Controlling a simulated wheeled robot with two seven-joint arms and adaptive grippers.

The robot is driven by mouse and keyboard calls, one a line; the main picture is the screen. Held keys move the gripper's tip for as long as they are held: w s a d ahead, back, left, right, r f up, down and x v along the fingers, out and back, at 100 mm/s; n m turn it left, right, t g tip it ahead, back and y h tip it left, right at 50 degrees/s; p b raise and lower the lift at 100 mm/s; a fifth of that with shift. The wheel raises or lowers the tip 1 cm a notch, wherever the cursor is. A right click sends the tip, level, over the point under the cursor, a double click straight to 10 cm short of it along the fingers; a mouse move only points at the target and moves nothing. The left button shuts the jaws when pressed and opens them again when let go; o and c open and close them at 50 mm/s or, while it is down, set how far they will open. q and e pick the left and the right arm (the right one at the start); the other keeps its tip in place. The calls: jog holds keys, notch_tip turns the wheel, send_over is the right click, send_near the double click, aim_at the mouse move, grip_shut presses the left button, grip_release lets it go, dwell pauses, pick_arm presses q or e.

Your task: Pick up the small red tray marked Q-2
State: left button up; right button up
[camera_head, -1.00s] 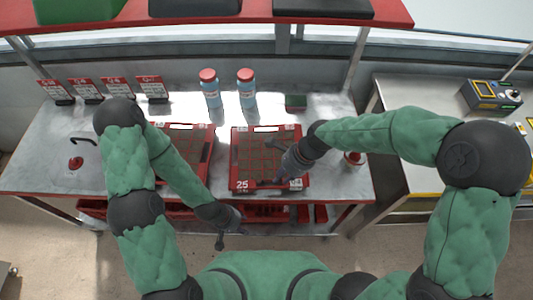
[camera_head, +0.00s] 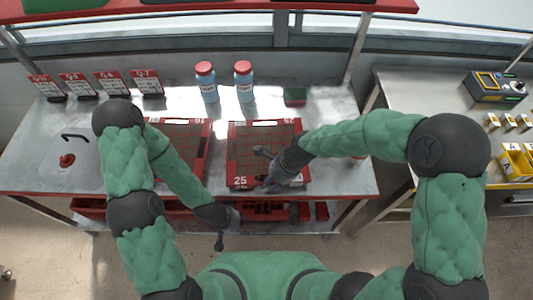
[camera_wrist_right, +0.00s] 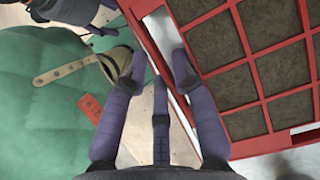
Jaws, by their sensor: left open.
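A red tray (camera_head: 235,141) with dark soil cells lies flat on the bench, "25" at its front left corner. Its top right mark may read Q2, but is too small to be sure. A second red tray (camera_head: 207,150) lies to its left, partly behind my left arm. My right gripper (camera_head: 267,170) is over the first tray's front edge. In the right wrist view, its fingers (camera_wrist_right: 153,78) are spread, with the tray's red and white rim (camera_wrist_right: 148,8) passing close by their tips; contact is unclear. My left gripper (camera_head: 230,228) is open and empty, below the bench front.
Two blue bottles (camera_head: 245,88) with red lids and a small green-and-red block (camera_head: 295,96) stand behind the trays. Red items (camera_head: 305,211) sit beneath the bench top. A steel table (camera_head: 435,90) stands right.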

jog(key=shift+x, duration=0.85)
jog(key=shift+r, duration=0.1)
grip_shut()
jog(key=shift+w, duration=0.1)
jog(key=shift+r, duration=0.1)
